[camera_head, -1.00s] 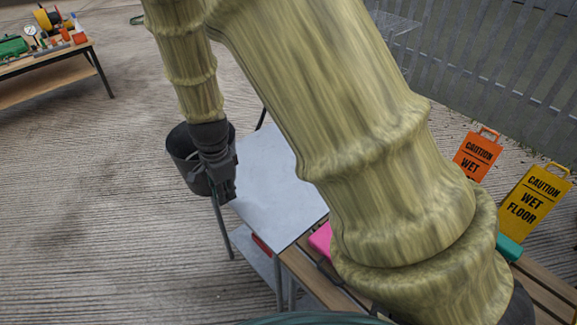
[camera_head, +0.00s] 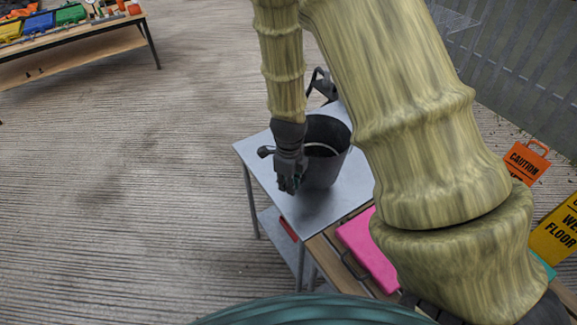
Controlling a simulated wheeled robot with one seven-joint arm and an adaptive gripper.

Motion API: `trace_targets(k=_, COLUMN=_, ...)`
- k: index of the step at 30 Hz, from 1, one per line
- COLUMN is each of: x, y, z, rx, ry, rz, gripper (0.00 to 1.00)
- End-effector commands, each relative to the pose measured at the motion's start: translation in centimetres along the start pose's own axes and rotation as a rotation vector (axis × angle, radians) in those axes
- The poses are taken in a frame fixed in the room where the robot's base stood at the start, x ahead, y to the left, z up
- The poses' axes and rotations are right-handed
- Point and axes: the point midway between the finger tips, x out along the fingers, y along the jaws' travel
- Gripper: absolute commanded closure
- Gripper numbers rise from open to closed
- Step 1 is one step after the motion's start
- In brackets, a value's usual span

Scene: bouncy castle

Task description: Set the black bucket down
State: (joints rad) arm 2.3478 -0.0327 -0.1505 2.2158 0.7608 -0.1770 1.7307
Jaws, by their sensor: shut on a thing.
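The black bucket (camera_head: 328,165) is over the grey metal table (camera_head: 262,178), close to its top. I cannot tell whether its base touches the surface. The bucket looks upright, with its open top facing up and a thin wire handle across the mouth. My gripper (camera_head: 288,186) is at the bucket's left front side and is shut on it. My fingers cover part of the bucket's near wall, and the exact grip point is hidden.
A wooden bench with a pink case (camera_head: 368,250) adjoins the table's near right side. Orange (camera_head: 525,162) and yellow (camera_head: 556,232) caution signs stand at right. A dark handle-like object (camera_head: 320,84) shows behind the bucket. A workbench (camera_head: 75,55) with bins is far left. Left floor is clear.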

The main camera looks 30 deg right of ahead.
Motion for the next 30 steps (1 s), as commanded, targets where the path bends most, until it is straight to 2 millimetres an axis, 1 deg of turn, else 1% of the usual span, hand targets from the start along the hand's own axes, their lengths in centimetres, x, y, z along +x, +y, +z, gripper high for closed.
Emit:
trace_targets(k=1, x=-0.2, y=-0.9, z=0.7, rx=-0.002, ry=0.0, rz=-0.001, gripper=1.0)
trace_targets(k=6, x=0.2, y=-3.7, z=2.7, rx=-0.003, ry=0.0, rz=-0.001, gripper=1.0)
trace_targets(k=9, x=0.4, y=-5.1, z=3.7, rx=-0.003, ry=0.0, rz=0.0, gripper=1.0)
trace_targets(k=13, x=0.6, y=-6.4, z=4.6, rx=-0.003, ry=0.0, rz=-0.001, gripper=1.0)
trace_targets(k=16, x=0.8, y=-6.8, z=4.9, rx=-0.003, ry=0.001, rz=0.0, gripper=1.0)
trace_targets(k=22, x=1.6, y=-6.8, z=5.0, rx=-0.003, ry=0.001, rz=0.001, gripper=1.0)
trace_targets(k=30, x=4.0, y=-6.8, z=4.9, rx=-0.002, ry=0.001, rz=0.001, gripper=1.0)
